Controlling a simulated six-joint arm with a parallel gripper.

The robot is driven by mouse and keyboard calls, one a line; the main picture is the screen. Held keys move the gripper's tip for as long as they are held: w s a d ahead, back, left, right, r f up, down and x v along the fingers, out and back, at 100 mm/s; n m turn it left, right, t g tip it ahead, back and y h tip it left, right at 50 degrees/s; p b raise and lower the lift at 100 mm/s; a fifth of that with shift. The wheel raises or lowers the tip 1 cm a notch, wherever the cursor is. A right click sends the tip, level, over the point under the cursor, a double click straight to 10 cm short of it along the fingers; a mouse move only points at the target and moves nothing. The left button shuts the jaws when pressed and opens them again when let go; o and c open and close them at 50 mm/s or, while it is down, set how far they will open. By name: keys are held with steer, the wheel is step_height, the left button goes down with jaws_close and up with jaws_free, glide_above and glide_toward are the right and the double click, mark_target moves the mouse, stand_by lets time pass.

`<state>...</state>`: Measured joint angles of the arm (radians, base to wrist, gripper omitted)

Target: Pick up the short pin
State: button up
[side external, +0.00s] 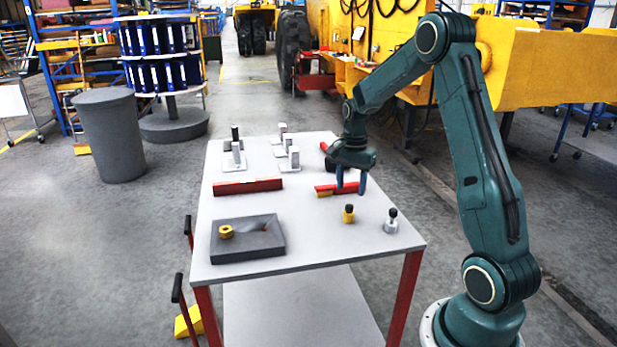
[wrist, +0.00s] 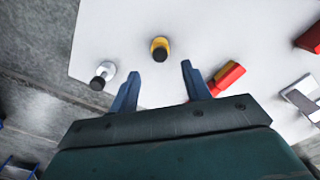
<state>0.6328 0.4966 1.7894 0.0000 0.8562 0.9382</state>
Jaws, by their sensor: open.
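Two small upright pins stand on the table's near right part. One is yellow with a black top (side external: 348,215); it also shows in the wrist view (wrist: 159,54), just beyond the gap between the fingertips. The other is silver-white with a black top (side external: 391,226) and is at the left in the wrist view (wrist: 107,70). The yellow one looks the shorter, but no label tells which is the short pin. My gripper (side external: 351,190) is open and empty, fingers pointing down above the table behind the yellow pin. In the wrist view its blue fingers (wrist: 160,70) are apart.
A red and yellow brush-like piece (side external: 325,192) lies close to my gripper. A red bar (side external: 248,186) lies left, and a dark grey tray (side external: 268,251) with a yellow ring (side external: 226,231) in front. Several upright posts on pale bases (side external: 293,158) stand behind. The table's front middle is clear.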

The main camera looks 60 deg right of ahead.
mark_target(349, 205)
steer(key=shift+f, duration=0.6)
steer(key=shift+f, duration=0.1)
steer(key=shift+f, duration=2.5)
steer(key=shift+c, duration=0.2)
jaws_close()
